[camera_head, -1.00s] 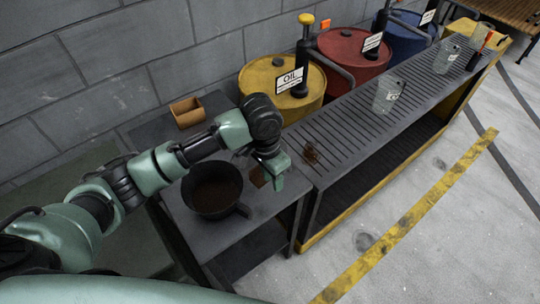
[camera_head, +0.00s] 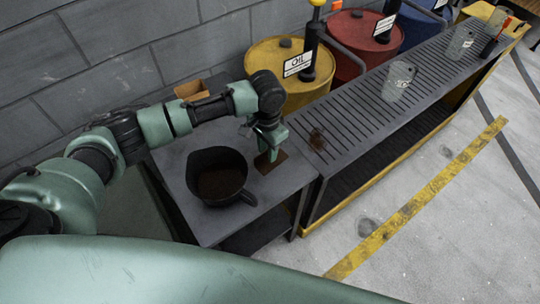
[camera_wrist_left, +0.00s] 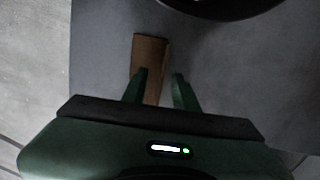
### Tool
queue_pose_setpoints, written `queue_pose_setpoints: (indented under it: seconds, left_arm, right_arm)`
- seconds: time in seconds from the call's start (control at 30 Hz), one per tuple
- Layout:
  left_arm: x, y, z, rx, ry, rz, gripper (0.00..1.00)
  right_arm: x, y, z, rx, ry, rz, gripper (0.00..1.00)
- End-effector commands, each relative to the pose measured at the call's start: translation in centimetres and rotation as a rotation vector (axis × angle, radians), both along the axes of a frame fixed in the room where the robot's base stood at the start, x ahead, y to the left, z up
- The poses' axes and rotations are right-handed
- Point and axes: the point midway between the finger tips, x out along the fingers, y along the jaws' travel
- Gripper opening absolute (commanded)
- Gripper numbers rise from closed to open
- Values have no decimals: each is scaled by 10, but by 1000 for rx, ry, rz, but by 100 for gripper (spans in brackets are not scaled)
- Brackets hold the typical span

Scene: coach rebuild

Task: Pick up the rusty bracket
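The rusty bracket (camera_head: 263,166) is a flat brown piece on the grey side table (camera_head: 228,222), right of the dark pan (camera_head: 222,181). In the left wrist view the bracket (camera_wrist_left: 151,58) is a brown strip running away from the gripper. My left gripper (camera_head: 268,148) points down over it and partly hides it in the head view. In the left wrist view its two fingers (camera_wrist_left: 160,76) are apart. The bracket's near end lies between them, closer to the left finger; contact cannot be told. My right gripper is not in view.
The dark pan, holding brown stuff, stands close by; its rim shows in the left wrist view (camera_wrist_left: 225,5). A small tan box (camera_head: 192,90) sits behind my arm. A slatted bench (camera_head: 365,115) adjoins on the right, with a rusty piece (camera_head: 317,139) and clear jars (camera_head: 398,82).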

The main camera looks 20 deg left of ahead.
Motion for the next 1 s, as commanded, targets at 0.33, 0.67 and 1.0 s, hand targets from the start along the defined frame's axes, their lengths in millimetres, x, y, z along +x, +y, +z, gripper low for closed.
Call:
queue_pose_setpoints:
  seconds: [0.33, 0.67, 1.0]
  left_arm:
    - [0, 0, 0, -1, -1, -1, 0]
    - [1, 0, 0, -1, -2, -1, 0]
    - [1, 0, 0, -1, -2, -1, 0]
  right_arm:
    - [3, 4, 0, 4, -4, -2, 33]
    - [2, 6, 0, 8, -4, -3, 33]
    - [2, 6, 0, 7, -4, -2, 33]
